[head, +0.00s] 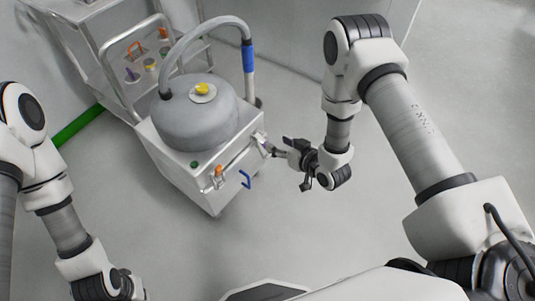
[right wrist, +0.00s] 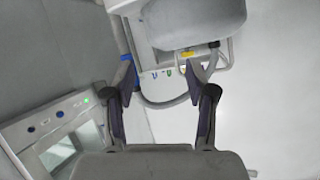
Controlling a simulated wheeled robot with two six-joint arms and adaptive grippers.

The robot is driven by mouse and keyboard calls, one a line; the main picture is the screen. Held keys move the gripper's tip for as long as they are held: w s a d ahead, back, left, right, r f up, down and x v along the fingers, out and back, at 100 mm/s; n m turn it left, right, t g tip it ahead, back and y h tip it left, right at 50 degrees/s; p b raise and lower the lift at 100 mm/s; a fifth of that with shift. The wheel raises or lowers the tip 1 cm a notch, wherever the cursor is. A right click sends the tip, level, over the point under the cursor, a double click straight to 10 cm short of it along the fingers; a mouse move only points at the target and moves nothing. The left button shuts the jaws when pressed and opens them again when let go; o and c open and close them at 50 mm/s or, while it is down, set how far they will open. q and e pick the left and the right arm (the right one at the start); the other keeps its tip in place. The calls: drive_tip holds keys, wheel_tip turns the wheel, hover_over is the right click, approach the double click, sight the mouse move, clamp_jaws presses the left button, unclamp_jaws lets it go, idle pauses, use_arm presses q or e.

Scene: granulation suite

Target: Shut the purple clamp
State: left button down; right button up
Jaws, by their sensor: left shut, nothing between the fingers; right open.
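The purple clamp is not clear. A small purple-grey fitting (head: 263,143) at the right end of the white cart's front edge may be it; whether it is open or shut I cannot tell. My right gripper (head: 283,152) is close beside this fitting, its fingers apart. In the right wrist view, the right gripper (right wrist: 165,66) is open, with nothing seen between its fingers. Another purple piece (head: 131,75) stands on the shelf rack behind. My left arm ends at the bottom left edge of the head view, its fingers out of sight.
The cart (head: 185,182) carries a grey drum (head: 195,118) with a yellow knob (head: 202,88) and a hose (head: 210,24). An orange clamp (head: 218,171) and a blue handle (head: 245,180) are at its front. A control panel (right wrist: 55,130) shows at lower left. The floor right is clear.

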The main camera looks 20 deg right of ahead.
sight(264, 143)
drive_tip(key=w+d+f+n+t+y+b, duration=0.1)
drive_tip(key=w+f+n+t+y+b, duration=0.2)
drive_tip(key=w+f+t+y+b, duration=0.9)
drive_tip(key=d+f+n+g+h+b, duration=0.1)
drive_tip(key=d+f+g+h+b, duration=0.15)
drive_tip(key=f+b, duration=0.75)
drive_tip(key=d+f+n+g+h+b, duration=0.1)
drive_tip(key=d+f+g+h+b, duration=0.3)
drive_tip(key=b, duration=1)
drive_tip(key=w+a+b, duration=0.1)
drive_tip(key=a, duration=0.1)
drive_tip(key=w+a+r+y+b, duration=0.1)
drive_tip(key=w+a, duration=0.1)
drive_tip(key=w+a+t+y+b, duration=0.1)
drive_tip(key=shift+w+a+r, duration=0.4)
use_arm(q)
wheel_tip(264, 143, down, 42)
drive_tip(key=shift+w+d, duration=0.2)
drive_tip(key=shift+w, duration=0.05)
use_arm(e)
clamp_jaws()
